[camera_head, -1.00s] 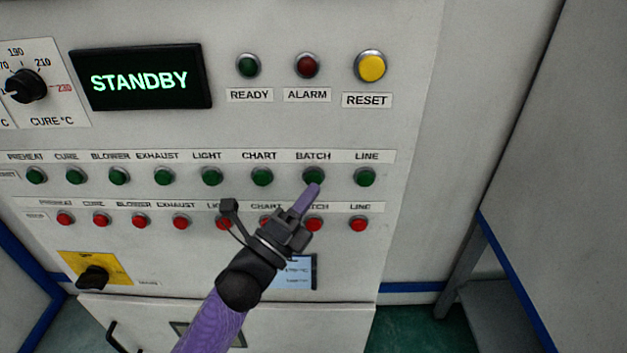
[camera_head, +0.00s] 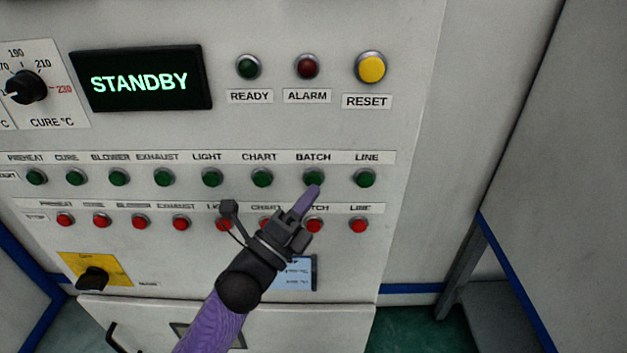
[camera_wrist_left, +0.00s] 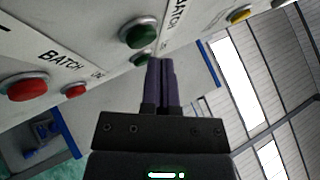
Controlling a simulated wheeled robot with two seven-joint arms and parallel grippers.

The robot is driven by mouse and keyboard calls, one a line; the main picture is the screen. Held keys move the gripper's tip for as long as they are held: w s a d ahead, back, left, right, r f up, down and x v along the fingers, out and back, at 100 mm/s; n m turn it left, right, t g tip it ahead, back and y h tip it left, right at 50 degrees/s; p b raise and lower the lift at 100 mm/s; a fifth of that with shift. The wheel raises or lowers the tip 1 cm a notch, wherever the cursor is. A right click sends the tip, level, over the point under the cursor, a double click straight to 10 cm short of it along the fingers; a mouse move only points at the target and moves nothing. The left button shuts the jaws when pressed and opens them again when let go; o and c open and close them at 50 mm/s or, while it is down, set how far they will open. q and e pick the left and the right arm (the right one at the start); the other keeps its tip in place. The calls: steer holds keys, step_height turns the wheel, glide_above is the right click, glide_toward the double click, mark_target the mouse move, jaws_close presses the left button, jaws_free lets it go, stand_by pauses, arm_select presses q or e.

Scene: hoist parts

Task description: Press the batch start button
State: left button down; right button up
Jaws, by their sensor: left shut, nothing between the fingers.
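The batch start button is the green button (camera_head: 314,176) under the upper BATCH label (camera_head: 313,157) in the head view. My left gripper (camera_head: 314,189) is shut and empty. Its purple fingertips overlap the lower edge of this button in the head view. In the left wrist view the green batch button (camera_wrist_left: 138,32) shows up and left of the shut fingertips (camera_wrist_left: 160,62). I cannot tell whether the tips touch it. The red batch button (camera_head: 314,225) is partly hidden behind the gripper. My right gripper is not in view.
Green buttons for CHART (camera_head: 262,177) and LINE (camera_head: 364,178) flank the batch button. A row of red buttons runs below. The display (camera_head: 140,78) reads STANDBY. A yellow RESET button (camera_head: 370,68) sits above. The panel right of LINE is bare.

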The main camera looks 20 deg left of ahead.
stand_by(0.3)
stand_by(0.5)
arm_select(q)
steer(key=shift+w+a, duration=0.15)
steer(key=shift+w, duration=0.25)
